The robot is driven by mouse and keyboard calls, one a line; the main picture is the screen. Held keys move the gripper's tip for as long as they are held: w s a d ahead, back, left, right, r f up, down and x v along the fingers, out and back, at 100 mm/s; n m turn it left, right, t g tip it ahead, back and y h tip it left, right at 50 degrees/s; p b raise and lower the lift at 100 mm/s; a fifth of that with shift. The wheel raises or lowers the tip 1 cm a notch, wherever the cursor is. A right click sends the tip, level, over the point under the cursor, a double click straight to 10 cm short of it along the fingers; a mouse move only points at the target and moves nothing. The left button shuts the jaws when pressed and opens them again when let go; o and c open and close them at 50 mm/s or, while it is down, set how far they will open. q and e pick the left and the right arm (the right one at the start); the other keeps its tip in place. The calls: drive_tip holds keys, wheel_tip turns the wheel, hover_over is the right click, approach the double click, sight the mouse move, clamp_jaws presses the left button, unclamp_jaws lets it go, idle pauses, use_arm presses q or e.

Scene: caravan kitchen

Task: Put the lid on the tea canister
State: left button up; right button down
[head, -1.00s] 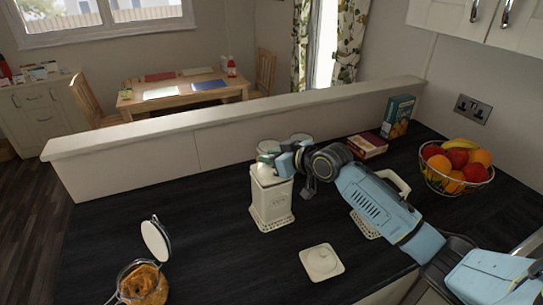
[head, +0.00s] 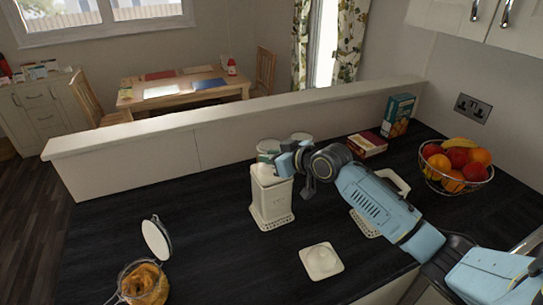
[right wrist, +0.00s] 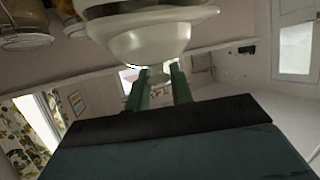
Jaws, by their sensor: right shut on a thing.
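The cream canister (head: 271,203) stands upright on the dark worktop, left of my right arm; its lettering is too small to read. My right gripper (head: 277,163) is at its top, shut on the pale rounded knob of a lid. In the right wrist view the fingertips (right wrist: 161,77) meet at this knob (right wrist: 146,45), with the wider lid plate beyond it. The held lid is over the canister mouth; I cannot tell whether it is fully seated. A second, square cream lid (head: 321,262) with a round knob lies flat on the worktop. My left gripper is not in view.
An open glass jar (head: 143,284) stands at front left. Two pale-topped jars (head: 300,137) are behind the canister. A fruit basket (head: 455,168), a green box (head: 397,115) and a red box (head: 368,144) are at right. A pale handled object (head: 393,180) is partly behind my arm.

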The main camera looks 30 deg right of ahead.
drive_tip(key=shift+f, duration=0.45)
drive_tip(key=c, duration=1.5)
unclamp_jaws()
drive_tip(key=shift+s, duration=0.1)
drive_tip(key=shift+s+d+r+p, duration=0.25)
drive_tip(key=shift+s+r+p, duration=0.1)
drive_tip(key=shift+s+p, duration=0.15)
drive_tip(key=p+v, duration=0.6)
drive_tip(key=v, duration=0.3)
drive_tip(key=shift+s+d+p, duration=0.1)
drive_tip(key=shift+s+p, duration=0.15)
drive_tip(key=shift+p, duration=0.05)
